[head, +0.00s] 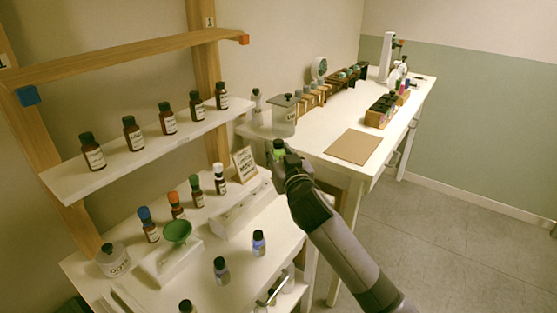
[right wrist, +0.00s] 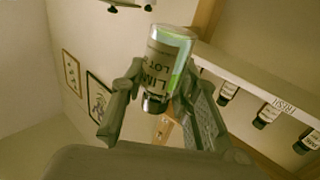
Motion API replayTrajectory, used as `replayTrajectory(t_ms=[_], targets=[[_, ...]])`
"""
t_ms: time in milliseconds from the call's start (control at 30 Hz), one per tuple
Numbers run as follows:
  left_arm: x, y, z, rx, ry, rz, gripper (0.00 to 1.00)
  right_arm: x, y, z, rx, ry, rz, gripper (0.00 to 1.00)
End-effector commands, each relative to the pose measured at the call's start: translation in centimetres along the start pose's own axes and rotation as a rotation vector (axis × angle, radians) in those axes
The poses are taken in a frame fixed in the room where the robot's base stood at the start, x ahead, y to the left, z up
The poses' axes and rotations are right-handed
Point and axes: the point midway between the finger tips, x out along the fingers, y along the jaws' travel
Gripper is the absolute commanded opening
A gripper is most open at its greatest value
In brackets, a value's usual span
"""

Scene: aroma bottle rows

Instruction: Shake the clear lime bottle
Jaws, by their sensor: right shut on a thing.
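My right gripper (head: 280,154) is shut on the clear lime bottle, raised in front of the white tables. In the right wrist view, my right gripper (right wrist: 150,98) has its fingers on either side of the lime bottle (right wrist: 168,62). The bottle is clear with a green tint, a label reading in part "LIM" and "LOT", and a dark end between the fingers. My left gripper is out of view.
Brown bottles stand on the white shelf (head: 70,180). Below are colour-capped bottles, a green funnel (head: 177,232), a small sign (head: 244,164) and loose bottles (head: 221,269). The right-hand table has a brown mat (head: 353,146), a lidded jar (head: 284,115) and a dark rack (head: 381,110).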

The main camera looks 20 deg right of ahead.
Motion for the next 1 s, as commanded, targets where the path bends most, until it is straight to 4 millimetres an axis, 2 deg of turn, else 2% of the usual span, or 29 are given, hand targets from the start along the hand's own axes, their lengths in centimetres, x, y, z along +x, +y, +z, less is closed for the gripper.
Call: replayTrajectory(t_ms=[33, 400, 500, 733, 767, 1000], targets=[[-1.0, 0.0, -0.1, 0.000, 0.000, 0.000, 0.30, 0.0, 0.0, -1.1, 0.002, 0.001, 0.000, 0.00], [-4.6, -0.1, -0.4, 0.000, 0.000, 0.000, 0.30, 0.0, 0.0, -4.9, 0.003, 0.001, 0.000, 0.00], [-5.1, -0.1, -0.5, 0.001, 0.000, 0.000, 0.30, 0.0, 0.0, -5.4, 0.002, 0.001, 0.000, 0.00], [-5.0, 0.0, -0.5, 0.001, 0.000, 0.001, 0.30, 0.0, 0.0, -5.2, 0.001, 0.001, 0.000, 0.00], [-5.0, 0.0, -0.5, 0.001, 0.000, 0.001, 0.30, 0.0, 0.0, -5.2, 0.001, 0.001, 0.000, 0.27], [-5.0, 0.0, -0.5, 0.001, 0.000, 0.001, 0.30, 0.0, 0.0, -5.2, 0.001, 0.001, 0.000, 0.11]])
